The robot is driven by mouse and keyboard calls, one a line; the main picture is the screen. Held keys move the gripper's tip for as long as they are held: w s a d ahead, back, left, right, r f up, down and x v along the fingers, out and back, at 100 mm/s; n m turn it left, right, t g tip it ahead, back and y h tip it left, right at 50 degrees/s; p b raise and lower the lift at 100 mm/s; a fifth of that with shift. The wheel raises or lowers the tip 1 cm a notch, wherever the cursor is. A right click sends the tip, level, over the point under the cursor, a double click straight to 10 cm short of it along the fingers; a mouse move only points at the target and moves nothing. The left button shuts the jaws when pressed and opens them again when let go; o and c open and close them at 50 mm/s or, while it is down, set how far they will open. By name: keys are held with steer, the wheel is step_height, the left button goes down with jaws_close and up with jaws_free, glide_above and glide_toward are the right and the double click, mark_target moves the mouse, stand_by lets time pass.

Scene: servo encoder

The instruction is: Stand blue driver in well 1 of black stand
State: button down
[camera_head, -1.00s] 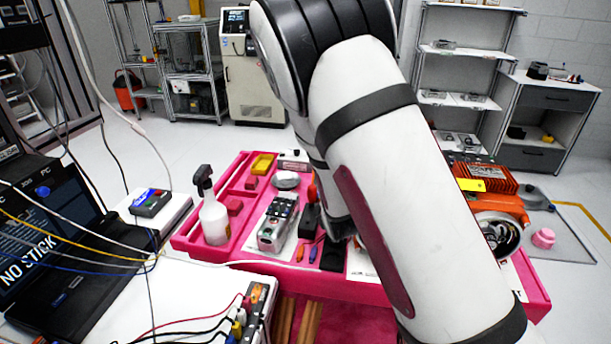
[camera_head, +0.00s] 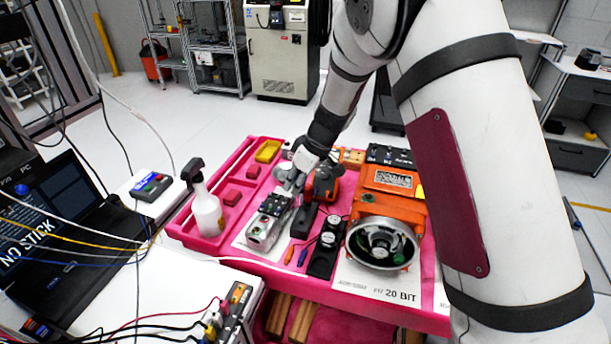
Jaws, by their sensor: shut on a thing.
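A blue-handled driver (camera_head: 303,257) appears to lie on the pink bench top beside an orange-handled one (camera_head: 290,254). The black stand (camera_head: 322,262) is a long black block with round wells, just right of the drivers. I cannot read any well number. My gripper (camera_head: 292,184) is beyond them, over the far part of the bench, near the grey metal device. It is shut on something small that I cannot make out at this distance. The fingertips partly merge with the things behind them.
The grey metal device (camera_head: 266,226) and an orange motor unit with a round hub (camera_head: 382,243) flank the stand. A white spray bottle (camera_head: 207,208) stands at the left. A black block (camera_head: 303,219) and a red-orange tool (camera_head: 326,182) are near my gripper.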

steer(key=shift+f+b, duration=1)
steer(key=shift+f, duration=2.4)
steer(key=shift+b, duration=0.45)
steer(key=shift+w+f+b, duration=0.1)
steer(key=shift+f+b, duration=0.25)
steer(key=shift+f, duration=0.1)
steer(key=shift+f+b, duration=0.8)
steer(key=shift+f, duration=0.2)
steer(key=shift+f, duration=0.3)
steer(key=shift+f+b, duration=0.15)
steer(key=shift+b, duration=0.2)
